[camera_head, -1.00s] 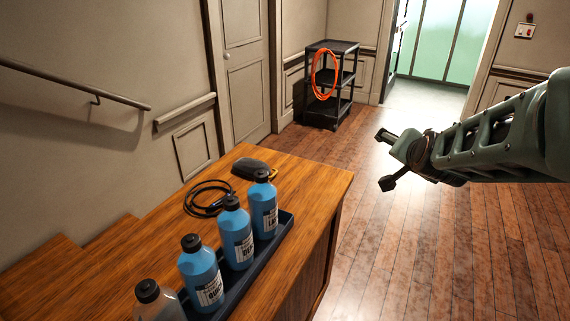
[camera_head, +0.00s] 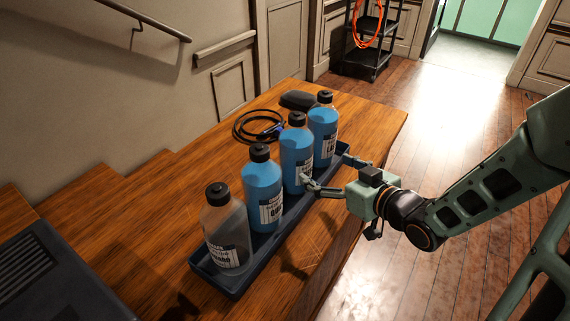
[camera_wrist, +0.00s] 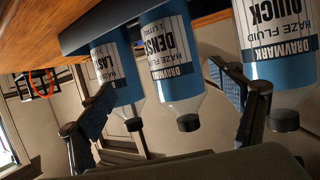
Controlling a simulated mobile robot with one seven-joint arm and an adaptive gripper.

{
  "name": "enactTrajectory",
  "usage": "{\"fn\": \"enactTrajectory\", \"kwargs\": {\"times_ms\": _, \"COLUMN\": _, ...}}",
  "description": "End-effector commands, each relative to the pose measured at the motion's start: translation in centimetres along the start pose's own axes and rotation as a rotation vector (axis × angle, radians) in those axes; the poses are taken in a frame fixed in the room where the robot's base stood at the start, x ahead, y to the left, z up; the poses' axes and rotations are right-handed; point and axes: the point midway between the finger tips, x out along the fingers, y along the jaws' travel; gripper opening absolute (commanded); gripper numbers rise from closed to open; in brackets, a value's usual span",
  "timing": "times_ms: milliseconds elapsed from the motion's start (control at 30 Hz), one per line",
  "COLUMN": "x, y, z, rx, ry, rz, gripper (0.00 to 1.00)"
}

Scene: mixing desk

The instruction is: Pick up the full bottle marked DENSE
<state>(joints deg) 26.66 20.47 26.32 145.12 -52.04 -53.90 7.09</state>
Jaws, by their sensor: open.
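The DENSE bottle (camera_head: 296,158) is blue with a black cap and a white label. It stands upright in a dark tray (camera_head: 226,285), second from the far end. In the upside-down wrist view the DENSE bottle (camera_wrist: 168,62) shows its label readably, between my two fingers in the picture. My gripper (camera_head: 338,176) is open and empty, at the tray's right side facing this bottle. One finger shows close to the bottle's lower part in the head view; I cannot tell whether it touches. The wrist view also shows my gripper (camera_wrist: 165,95) spread wide.
The QUICK bottle (camera_wrist: 275,45) and a bottle whose label starts LA (camera_wrist: 117,70) flank the DENSE bottle closely. A mostly clear bottle (camera_head: 226,235) stands at the tray's near end. A coiled black cable (camera_head: 248,128) and a dark object (camera_head: 298,100) lie behind on the wooden desk (camera_head: 160,215).

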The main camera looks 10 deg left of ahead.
Motion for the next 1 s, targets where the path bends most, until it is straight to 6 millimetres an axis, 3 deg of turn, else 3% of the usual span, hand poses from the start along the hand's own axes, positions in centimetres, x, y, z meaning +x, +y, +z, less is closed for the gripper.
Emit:
{"fn": "enactTrajectory", "kwargs": {"times_ms": 167, "x": 0.7, "y": -1.7, "z": 0.1, "rx": -0.008, "ry": 0.029, "rz": -0.051, "gripper": 0.84}}
{"fn": "enactTrajectory", "kwargs": {"times_ms": 400, "x": 4.5, "y": -1.9, "z": -0.1, "rx": -0.008, "ry": 0.03, "rz": -0.053, "gripper": 0.84}}
{"fn": "enactTrajectory", "kwargs": {"times_ms": 633, "x": 6.3, "y": -1.9, "z": 0.0, "rx": -0.007, "ry": 0.029, "rz": -0.049, "gripper": 0.84}}
{"fn": "enactTrajectory", "kwargs": {"times_ms": 833, "x": 9.3, "y": -2.1, "z": 0.3, "rx": -0.008, "ry": 0.029, "rz": -0.05, "gripper": 0.84}}
{"fn": "enactTrajectory", "kwargs": {"times_ms": 1000, "x": 10.7, "y": -2.1, "z": 0.2, "rx": -0.007, "ry": 0.028, "rz": -0.049, "gripper": 0.84}}
